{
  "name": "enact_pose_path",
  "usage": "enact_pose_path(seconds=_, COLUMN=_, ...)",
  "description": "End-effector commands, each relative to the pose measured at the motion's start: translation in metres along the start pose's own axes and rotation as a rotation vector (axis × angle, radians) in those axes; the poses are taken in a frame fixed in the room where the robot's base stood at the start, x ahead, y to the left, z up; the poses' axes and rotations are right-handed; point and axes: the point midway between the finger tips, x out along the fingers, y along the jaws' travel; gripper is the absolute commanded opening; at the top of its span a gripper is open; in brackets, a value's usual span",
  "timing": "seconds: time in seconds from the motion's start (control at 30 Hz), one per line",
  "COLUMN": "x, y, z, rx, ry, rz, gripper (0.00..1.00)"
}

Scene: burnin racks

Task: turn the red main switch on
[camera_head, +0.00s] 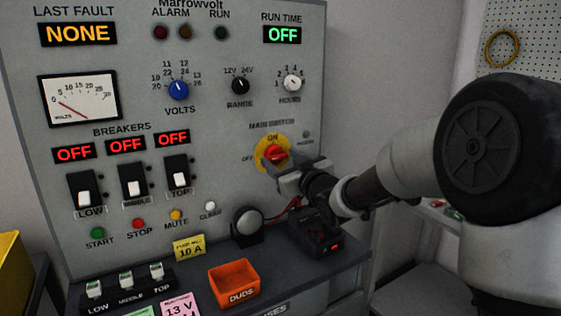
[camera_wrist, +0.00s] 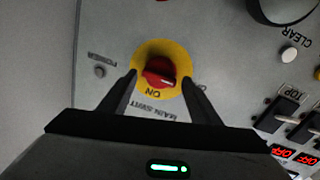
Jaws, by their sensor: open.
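The red main switch (camera_head: 275,153) is a rotary knob on a yellow round plate, at the right of the grey panel. ON is marked at the plate's top and OFF at its left. My gripper (camera_head: 287,166) is at the knob, coming from the lower right. In the wrist view, which is upside down, the red knob (camera_wrist: 159,73) lies between the two open fingertips (camera_wrist: 160,78), with a gap visible on each side. A pale mark on the knob lies roughly level, not toward ON. The small POWER lamp (camera_head: 306,134) beside the switch looks unlit.
Three breakers (camera_head: 133,181) reading OFF are at the left.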

Motion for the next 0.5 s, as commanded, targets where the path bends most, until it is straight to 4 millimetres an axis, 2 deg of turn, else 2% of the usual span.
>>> enact_pose_path(seconds=0.13, x=0.011, y=-0.0001, z=0.0007, rx=0.0, ry=-0.001, rz=0.0, gripper=0.57)
enact_pose_path(seconds=0.43, x=0.0132, y=-0.0001, z=-0.0001, rx=0.0, ry=0.0, rz=0.0, gripper=0.57)
enact_pose_path(seconds=0.5, x=0.0131, y=-0.0001, z=0.0, rx=0.0, ry=-0.001, rz=0.0, gripper=0.47)
